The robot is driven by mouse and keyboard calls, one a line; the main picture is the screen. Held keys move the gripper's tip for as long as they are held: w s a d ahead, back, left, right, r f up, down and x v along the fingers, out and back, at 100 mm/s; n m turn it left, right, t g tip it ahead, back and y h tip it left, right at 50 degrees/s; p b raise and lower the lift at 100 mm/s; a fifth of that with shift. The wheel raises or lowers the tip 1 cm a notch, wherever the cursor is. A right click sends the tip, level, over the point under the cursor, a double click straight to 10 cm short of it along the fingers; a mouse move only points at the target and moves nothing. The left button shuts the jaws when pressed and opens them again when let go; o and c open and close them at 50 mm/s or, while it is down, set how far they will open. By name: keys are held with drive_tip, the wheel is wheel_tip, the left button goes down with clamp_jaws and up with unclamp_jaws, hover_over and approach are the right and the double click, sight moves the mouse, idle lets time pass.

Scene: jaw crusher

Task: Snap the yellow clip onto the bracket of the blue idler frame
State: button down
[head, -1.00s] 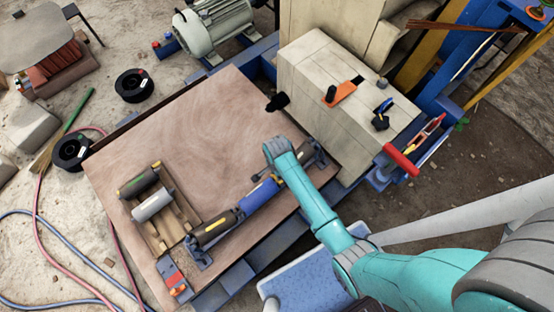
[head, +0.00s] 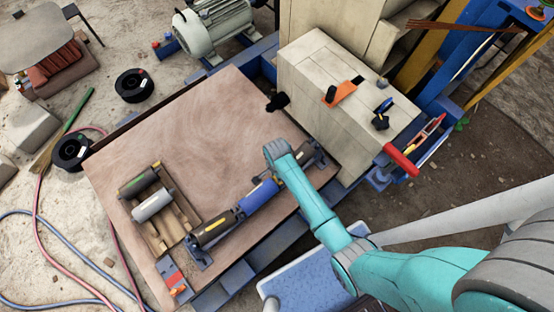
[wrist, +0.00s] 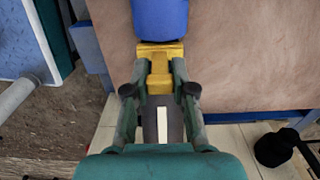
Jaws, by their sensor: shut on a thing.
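In the wrist view my gripper (wrist: 160,90) is shut on the yellow clip (wrist: 160,72), with one finger on each side of it. The clip's wide end lies right at the end of the blue roller (wrist: 160,18); I cannot tell whether it is seated on the bracket, which is hidden. In the head view the blue roller (head: 259,195) lies in the idler frame (head: 201,258) along the table's near edge, beside a dark roller (head: 214,231).
A wooden pallet (head: 183,218) with two loose rollers stands at the table's left. A red and orange item (head: 173,278) lies at the front corner. A beige block (head: 320,70) with an orange plate (head: 341,93) borders the right. The table's (head: 200,125) middle and back are clear.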

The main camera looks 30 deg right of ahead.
drive_tip(key=shift+f, duration=0.2)
drive_tip(key=shift+r, duration=0.1)
drive_tip(key=shift+r, duration=0.9)
drive_tip(key=shift+f, duration=1)
idle(1.1)
drive_tip(key=c, duration=0.9)
unclamp_jaws()
wheel_tip(320, 180, up, 12)
drive_tip(key=shift+f, duration=0.1)
